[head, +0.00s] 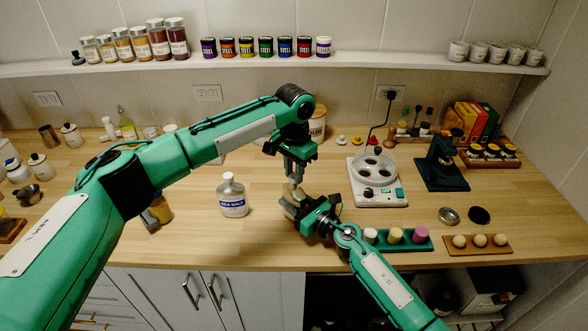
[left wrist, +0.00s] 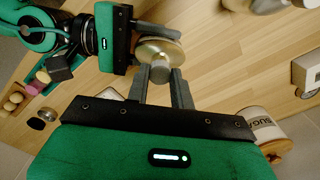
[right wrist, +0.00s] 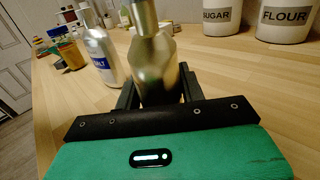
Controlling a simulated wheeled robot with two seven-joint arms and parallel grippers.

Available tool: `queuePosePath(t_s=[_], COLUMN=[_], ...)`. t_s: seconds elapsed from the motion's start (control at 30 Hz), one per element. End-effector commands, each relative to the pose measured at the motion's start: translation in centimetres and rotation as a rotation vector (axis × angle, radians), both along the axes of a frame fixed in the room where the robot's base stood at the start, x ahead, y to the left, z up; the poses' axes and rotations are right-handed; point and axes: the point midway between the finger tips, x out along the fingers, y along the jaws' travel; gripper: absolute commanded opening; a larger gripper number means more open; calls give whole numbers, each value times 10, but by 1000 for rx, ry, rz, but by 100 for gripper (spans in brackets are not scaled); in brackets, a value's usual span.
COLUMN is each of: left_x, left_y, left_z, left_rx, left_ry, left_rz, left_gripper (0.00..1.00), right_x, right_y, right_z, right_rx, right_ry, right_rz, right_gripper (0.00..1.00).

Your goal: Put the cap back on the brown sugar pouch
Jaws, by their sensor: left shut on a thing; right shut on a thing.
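The brown sugar pouch (right wrist: 157,65) is a shiny gold-brown container. It stands upright between the fingers of my right gripper (right wrist: 157,90), which is shut on it above the counter. It shows small in the head view (head: 297,191). The cap (left wrist: 160,72) is a metallic cylinder between the fingertips of my left gripper (left wrist: 160,82), which is shut on it. In the right wrist view the cap (right wrist: 145,18) is directly above the pouch's top and appears to meet it. I cannot tell whether it is seated or threaded. The left gripper comes down from above; the right reaches in from the front.
A sea salt bottle (head: 233,197) stands left of the grippers. A white appliance with round wells (head: 377,181) stands to the right. A green tray (head: 420,242) with colored pieces is near the front edge. A sugar canister (left wrist: 262,126) stands behind. Counter between is clear.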

Motion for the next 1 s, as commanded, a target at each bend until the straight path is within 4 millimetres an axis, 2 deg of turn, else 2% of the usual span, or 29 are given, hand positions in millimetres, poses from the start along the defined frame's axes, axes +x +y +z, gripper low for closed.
queuePosePath(t_s=[0.3,0.43,1.0], left_x=[0,0,0], left_y=[0,0,0], left_z=[-5,-5,-5], left_rx=[-1,-1,0], left_ry=[-1,-1,0], left_rz=[-2,-71,-966], left_gripper=[3,3,3], right_x=[0,0,0], right_y=[0,0,0], right_z=[0,0,0], right_rx=[-1,-1,-1], right_ry=[1,1,1], right_rz=[0,0,0], right_gripper=[0,0,0])
